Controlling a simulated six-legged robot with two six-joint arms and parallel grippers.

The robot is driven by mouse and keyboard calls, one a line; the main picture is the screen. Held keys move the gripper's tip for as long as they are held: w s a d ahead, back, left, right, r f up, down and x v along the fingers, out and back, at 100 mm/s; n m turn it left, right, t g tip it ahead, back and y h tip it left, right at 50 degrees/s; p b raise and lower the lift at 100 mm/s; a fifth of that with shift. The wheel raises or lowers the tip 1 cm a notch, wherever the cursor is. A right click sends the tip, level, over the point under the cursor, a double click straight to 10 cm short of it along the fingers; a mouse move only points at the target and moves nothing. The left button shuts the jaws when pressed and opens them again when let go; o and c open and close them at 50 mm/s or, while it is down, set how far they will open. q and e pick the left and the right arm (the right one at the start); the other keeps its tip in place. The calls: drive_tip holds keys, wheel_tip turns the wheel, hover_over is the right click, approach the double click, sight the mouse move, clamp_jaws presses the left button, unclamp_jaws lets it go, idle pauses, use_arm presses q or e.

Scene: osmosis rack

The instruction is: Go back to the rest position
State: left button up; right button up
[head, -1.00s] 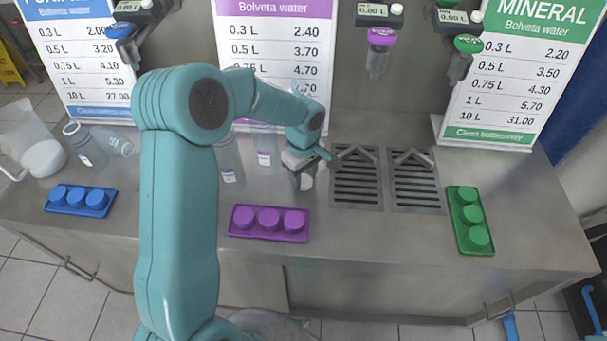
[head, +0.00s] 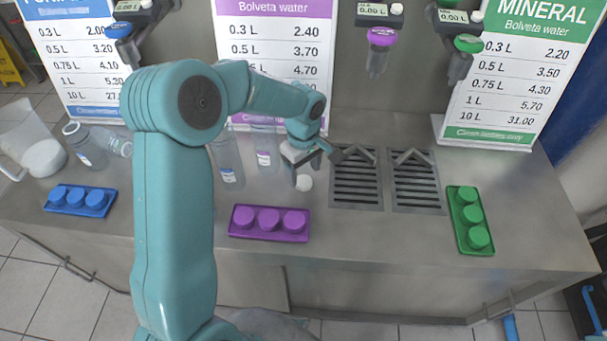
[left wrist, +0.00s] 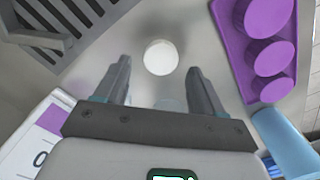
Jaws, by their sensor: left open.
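My left gripper (head: 314,166) is open and empty above the counter, just left of the drain grates. In the left wrist view its two fingers stand apart, with bare counter and a small white round piece (left wrist: 160,57) showing beyond and between them. The white piece (head: 304,183) lies on the counter just below the gripper in the head view, and the fingers do not hold it. My left arm is bent across the middle of the head view and hides part of the counter. My right gripper is not in view.
A purple cap tray (head: 240,234) lies in front of the gripper, a blue one (head: 70,210) far left, a green one (head: 472,248) far right. Clear bottles (head: 228,165) stand behind the arm. Dispenser taps (head: 380,45) and price boards (head: 510,75) line the back.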

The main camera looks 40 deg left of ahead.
use_arm(q)
wheel_tip(320, 180, up, 10)
drive_tip(key=shift+f, duration=0.25)
